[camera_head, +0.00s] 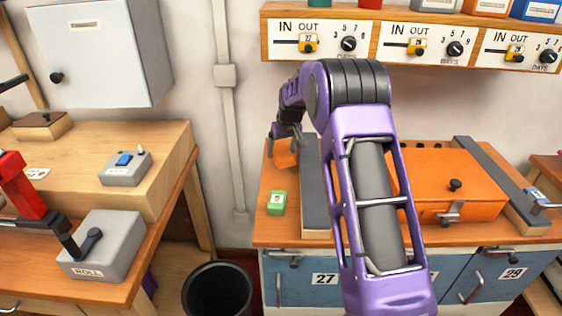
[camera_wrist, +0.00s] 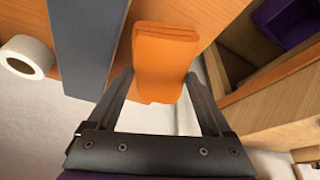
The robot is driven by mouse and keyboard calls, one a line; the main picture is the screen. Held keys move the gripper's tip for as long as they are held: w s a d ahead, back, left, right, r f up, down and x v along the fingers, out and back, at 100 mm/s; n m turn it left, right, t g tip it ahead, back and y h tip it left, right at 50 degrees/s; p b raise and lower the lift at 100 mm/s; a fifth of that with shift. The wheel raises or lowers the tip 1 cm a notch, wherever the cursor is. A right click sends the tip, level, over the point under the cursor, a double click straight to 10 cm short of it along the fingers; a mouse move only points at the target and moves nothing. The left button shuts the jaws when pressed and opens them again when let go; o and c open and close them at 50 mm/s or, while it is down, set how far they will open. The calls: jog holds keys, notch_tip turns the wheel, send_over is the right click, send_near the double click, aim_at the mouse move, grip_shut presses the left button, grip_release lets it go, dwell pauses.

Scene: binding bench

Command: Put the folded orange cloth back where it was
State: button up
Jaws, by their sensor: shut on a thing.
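The folded orange cloth (camera_wrist: 163,62) shows in the wrist view as a stack of several layers between the fingers of my gripper (camera_wrist: 158,78). The fingers hold it from both sides. In the head view the cloth (camera_head: 285,158) is at the left back part of the orange-topped bench, left of a long grey bar (camera_head: 313,195). My gripper (camera_head: 284,146) is above it there, partly hidden by my purple arm. I cannot tell whether the cloth touches the bench top.
A green block (camera_head: 277,203) lies on the bench front left. An orange box-like press (camera_head: 450,180) stands to the right. A white roll (camera_wrist: 26,57) lies beside the grey bar in the wrist view. A black bin (camera_head: 218,290) stands between the benches.

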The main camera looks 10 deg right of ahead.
aim_at(283, 154)
notch_tip(283, 154, down, 4)
jog(key=shift+f, duration=0.15)
jog(key=shift+f, duration=0.15)
jog(key=shift+f+b, duration=0.15)
jog(key=shift+b, duration=0.15)
jog(key=o, duration=1)
jog(key=shift+r, duration=0.2)
jog(key=shift+r+p, duration=0.25)
jog(key=shift+p, duration=0.1)
jog(key=v, duration=1.1)
jog(key=shift+s+r, duration=0.15)
jog(key=shift+r, duration=0.2)
